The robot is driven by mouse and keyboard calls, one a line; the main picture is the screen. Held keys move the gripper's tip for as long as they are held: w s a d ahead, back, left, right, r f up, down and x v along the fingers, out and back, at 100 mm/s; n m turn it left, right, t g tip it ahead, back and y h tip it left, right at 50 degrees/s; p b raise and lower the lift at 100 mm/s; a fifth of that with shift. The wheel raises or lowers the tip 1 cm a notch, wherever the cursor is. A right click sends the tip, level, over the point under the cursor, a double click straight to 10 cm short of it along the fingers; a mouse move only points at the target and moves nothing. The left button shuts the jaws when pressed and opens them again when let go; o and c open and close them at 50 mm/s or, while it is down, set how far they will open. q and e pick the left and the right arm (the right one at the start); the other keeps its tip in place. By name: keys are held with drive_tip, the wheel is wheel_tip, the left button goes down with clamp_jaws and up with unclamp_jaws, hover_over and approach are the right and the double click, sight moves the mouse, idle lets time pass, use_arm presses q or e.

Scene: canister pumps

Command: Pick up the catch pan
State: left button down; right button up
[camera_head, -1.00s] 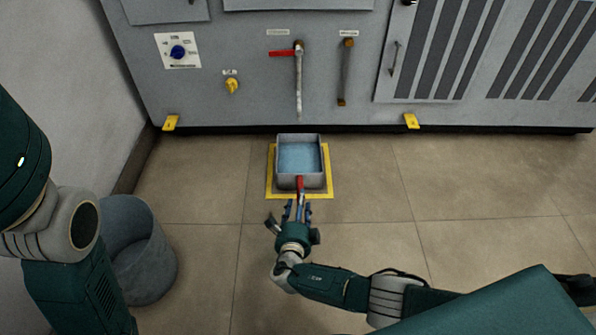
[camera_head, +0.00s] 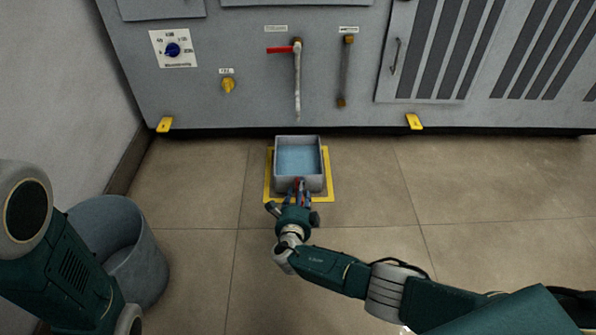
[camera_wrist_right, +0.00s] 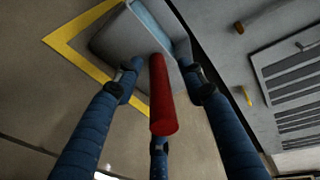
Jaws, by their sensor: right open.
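The catch pan (camera_head: 298,183) is a grey square pan holding blue liquid. It stands on a yellow-bordered floor mark in front of the machine. Its red handle (camera_head: 298,186) points toward me. My right gripper (camera_head: 297,190) is at the handle, its fingers open. In the right wrist view, the red handle (camera_wrist_right: 161,95) lies between the spread blue fingers (camera_wrist_right: 161,85), with the pan (camera_wrist_right: 125,38) just beyond them. I cannot tell whether any finger touches the handle. My left arm shows at the left edge, but its gripper is out of view.
A grey bin (camera_head: 118,250) stands at the left by the wall. The grey machine (camera_head: 215,100) stands behind the pan, with a red-handled drain pipe (camera_head: 297,85) above it and yellow feet (camera_head: 414,121) low at its front. The floor right of the pan is clear.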

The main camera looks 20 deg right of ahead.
drive_tip(key=shift+c, duration=0.5)
clamp_jaws()
drive_tip(key=shift+r, duration=0.15)
